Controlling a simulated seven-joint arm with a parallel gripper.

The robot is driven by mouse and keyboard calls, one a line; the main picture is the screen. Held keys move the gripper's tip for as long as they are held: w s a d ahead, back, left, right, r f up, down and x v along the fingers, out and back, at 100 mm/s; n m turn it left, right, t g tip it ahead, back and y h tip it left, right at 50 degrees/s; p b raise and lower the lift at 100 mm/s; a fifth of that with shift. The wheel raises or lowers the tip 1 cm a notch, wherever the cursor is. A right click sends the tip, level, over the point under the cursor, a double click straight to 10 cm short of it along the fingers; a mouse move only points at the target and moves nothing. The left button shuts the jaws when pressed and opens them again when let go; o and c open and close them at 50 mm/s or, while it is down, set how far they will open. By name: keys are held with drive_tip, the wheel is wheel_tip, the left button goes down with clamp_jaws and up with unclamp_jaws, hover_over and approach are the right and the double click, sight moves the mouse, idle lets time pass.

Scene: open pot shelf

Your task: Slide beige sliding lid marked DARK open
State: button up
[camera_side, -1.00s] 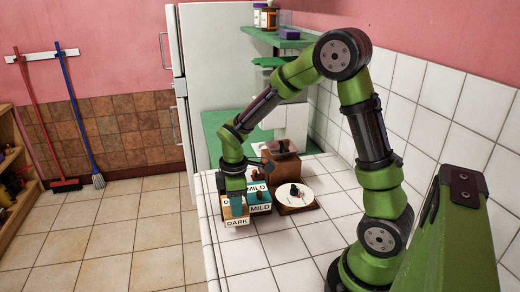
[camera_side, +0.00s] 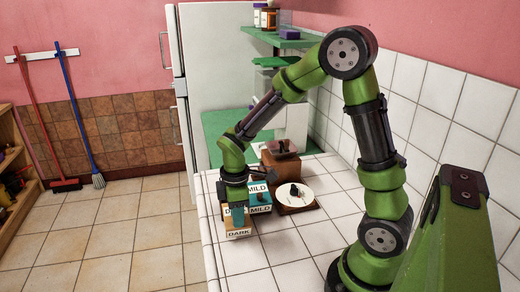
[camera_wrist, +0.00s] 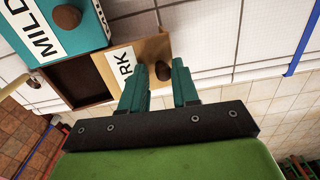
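The beige lid marked DARK (camera_wrist: 125,62) shows in the wrist view, with only "RK" readable. It sits shifted to one side, and a dark opening (camera_wrist: 80,82) shows next to it. My gripper (camera_wrist: 161,75) has its teal fingers on either side of the lid's round brown knob, shut on it as far as I can tell; the fingers partly hide the knob. In the side view my gripper (camera_side: 238,218) is low over the beige lid (camera_side: 239,233) at the counter's front left. It hides part of the lid.
A teal lid marked MILD (camera_wrist: 55,28) with a brown knob lies beside it. In the side view a white round dial on a brown block (camera_side: 295,196) stands to the right. A larger brown box (camera_side: 284,160) is behind. The near white-tiled counter (camera_side: 285,255) is clear.

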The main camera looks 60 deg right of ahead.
drive_tip(key=shift+d, duration=0.25)
drive_tip(key=shift+w+r, duration=0.1)
drive_tip(key=shift+r, duration=2.4)
drive_tip(key=shift+a+m, duration=0.1)
drive_tip(key=shift+m, duration=0.4)
drive_tip(key=shift+s+a+f+m, duration=0.15)
drive_tip(key=shift+s+m, duration=0.15)
drive_tip(key=shift+m, duration=0.4)
drive_tip(key=s+a+r+m+t+y, duration=0.1)
drive_tip(key=s+a+r+m+t, duration=0.1)
drive_tip(key=s+r+m, duration=0.3)
drive_tip(key=s+a+r+m+t+y, duration=0.1)
drive_tip(key=s+r+m+t, duration=0.3)
drive_tip(key=r, duration=0.5)
drive_tip(key=shift+s+a+m+t, duration=0.4)
drive_tip(key=shift+a+m+t, duration=0.2)
drive_tip(key=shift+a, duration=0.25)
